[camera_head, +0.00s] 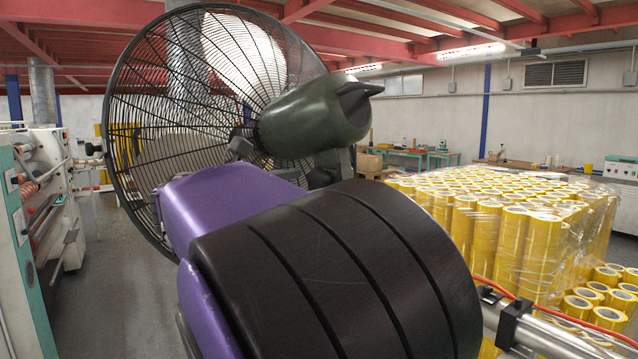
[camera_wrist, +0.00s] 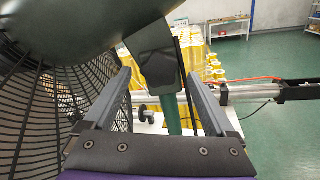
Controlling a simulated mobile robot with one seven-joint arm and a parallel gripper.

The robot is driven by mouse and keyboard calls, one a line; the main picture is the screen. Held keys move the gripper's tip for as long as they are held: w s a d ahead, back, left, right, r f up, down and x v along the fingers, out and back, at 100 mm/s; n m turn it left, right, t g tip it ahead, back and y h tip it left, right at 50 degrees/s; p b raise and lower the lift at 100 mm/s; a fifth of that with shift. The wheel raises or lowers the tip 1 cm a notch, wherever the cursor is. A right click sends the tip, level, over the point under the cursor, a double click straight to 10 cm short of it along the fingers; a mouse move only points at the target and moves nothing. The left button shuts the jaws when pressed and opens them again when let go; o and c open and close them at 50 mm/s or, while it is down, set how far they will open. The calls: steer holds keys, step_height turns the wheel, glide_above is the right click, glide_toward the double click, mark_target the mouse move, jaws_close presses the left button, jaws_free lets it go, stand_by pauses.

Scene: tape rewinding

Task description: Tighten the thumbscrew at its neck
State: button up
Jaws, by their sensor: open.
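A large pedestal fan with a black wire grille (camera_head: 150,110) and a dark green motor housing (camera_head: 315,115) stands in front of me. In the wrist view the housing (camera_wrist: 80,25) fills the top, with a black neck bracket (camera_wrist: 156,55) and a green pole (camera_wrist: 171,105) below it. A small dark knob (camera_wrist: 143,111), probably the thumbscrew, shows left of the pole. My gripper (camera_wrist: 158,75) is open, with the pole and knob between its fingers in that view. Contact cannot be told. In the head view my arm hides the neck and most of my gripper (camera_head: 283,164).
The grille (camera_wrist: 30,110) is close beside my left finger. A metal bar with a red cable (camera_head: 535,335) runs at the right. Wrapped yellow tape rolls (camera_head: 510,240) stand behind it. A machine with rollers (camera_head: 40,210) stands at the left; floor (camera_head: 105,270) between is clear.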

steer(key=shift+x, duration=1.15)
steer(key=c, duration=1.4)
